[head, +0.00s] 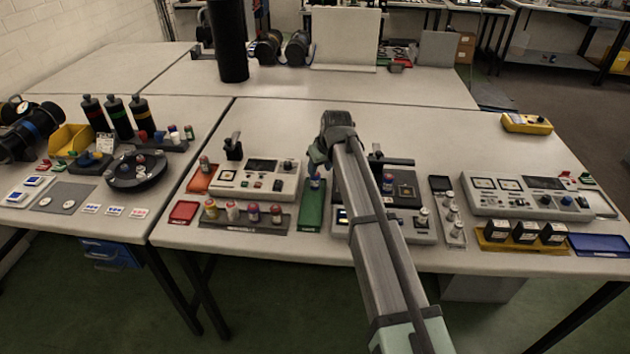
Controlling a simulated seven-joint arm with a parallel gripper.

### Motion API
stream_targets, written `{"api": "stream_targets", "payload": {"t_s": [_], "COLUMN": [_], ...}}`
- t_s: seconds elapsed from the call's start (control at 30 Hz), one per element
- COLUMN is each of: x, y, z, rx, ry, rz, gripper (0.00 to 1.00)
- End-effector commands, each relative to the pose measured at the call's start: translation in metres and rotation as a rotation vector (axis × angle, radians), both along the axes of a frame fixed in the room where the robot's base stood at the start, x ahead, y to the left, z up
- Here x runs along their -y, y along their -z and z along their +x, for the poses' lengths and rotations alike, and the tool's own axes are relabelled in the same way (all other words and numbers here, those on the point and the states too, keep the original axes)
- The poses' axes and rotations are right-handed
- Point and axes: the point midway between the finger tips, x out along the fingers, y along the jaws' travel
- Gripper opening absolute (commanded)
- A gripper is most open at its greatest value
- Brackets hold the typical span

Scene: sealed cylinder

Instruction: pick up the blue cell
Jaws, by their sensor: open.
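A small cell with blue on it (315,181) stands at the far end of a green tray (311,212) on the bench, left of my arm. It looks upright, but it is too small to see in detail. My gripper (318,163) points down just above this cell; the gap between them is hard to judge. The jaws are open, and I see nothing held in them. Another small blue-and-red item (388,183) stands just right of my arm, partly close behind it.
A dark rack (245,225) with several capped cells lies left of the green tray. A grey instrument box (257,178) stands behind it. Another instrument (408,228) is partly hidden by my arm. The bench behind my gripper is mostly clear. A tall black cylinder (229,40) stands farther back.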

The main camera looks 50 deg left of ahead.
Motion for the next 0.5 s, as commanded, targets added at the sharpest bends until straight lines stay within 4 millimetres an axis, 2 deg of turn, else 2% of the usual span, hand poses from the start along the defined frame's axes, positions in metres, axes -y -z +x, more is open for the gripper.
{"api": "stream_targets", "payload": {"t_s": [0.1, 0.37, 0.5], "x": [-0.006, -0.009, -0.014], "y": [0.013, 0.022, 0.033], "z": [0.001, 0.002, 0.002], "rx": [0.000, 0.001, 0.000], "ry": [0.000, 0.000, 0.000], "rz": [-0.001, 0.000, 0.000], "gripper": [0.48, 0.48, 0.48]}}
